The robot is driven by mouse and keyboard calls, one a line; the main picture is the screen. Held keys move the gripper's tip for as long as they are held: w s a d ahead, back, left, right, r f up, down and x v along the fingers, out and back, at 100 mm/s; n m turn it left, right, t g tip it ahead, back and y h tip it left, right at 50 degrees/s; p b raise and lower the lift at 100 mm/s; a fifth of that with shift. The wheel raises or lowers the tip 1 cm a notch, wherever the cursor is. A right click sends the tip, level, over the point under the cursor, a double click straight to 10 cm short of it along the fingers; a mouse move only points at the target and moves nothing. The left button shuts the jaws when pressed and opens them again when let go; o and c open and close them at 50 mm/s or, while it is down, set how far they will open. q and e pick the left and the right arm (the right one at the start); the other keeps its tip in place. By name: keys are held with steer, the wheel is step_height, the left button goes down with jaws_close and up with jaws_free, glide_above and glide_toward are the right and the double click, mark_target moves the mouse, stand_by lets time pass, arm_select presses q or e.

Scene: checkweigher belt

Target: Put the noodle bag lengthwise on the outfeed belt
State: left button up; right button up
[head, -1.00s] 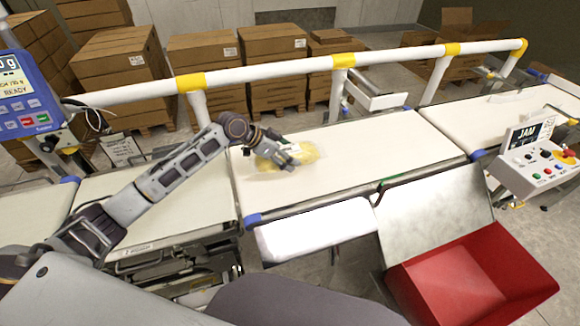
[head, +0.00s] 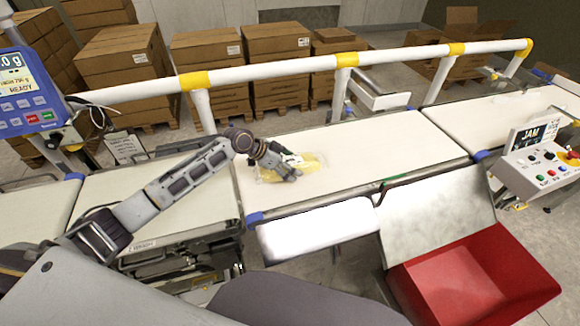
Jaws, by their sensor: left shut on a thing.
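The noodle bag (head: 309,162) is yellow with clear wrap and shows at the left part of the middle belt section (head: 375,150). My left gripper (head: 290,172) is over the bag and shut on it, hiding much of it. The bag appears low, at or just above the belt surface; I cannot tell whether it touches. Its long side seems to run roughly along the belt. My right gripper is not in view.
A white guard rail (head: 300,66) with yellow joints runs behind the belts. A red bin (head: 470,280) stands at the front right below a metal chute. A control box (head: 540,165) with a JAM sign is at the right. The belt right of the bag is clear.

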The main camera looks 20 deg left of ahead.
arm_select(q)
steer(key=shift+f, duration=0.2)
steer(key=shift+f, duration=0.1)
steer(key=o, duration=1.4)
steer(key=shift+b+v, duration=0.3)
steer(key=shift+v, duration=5.75)
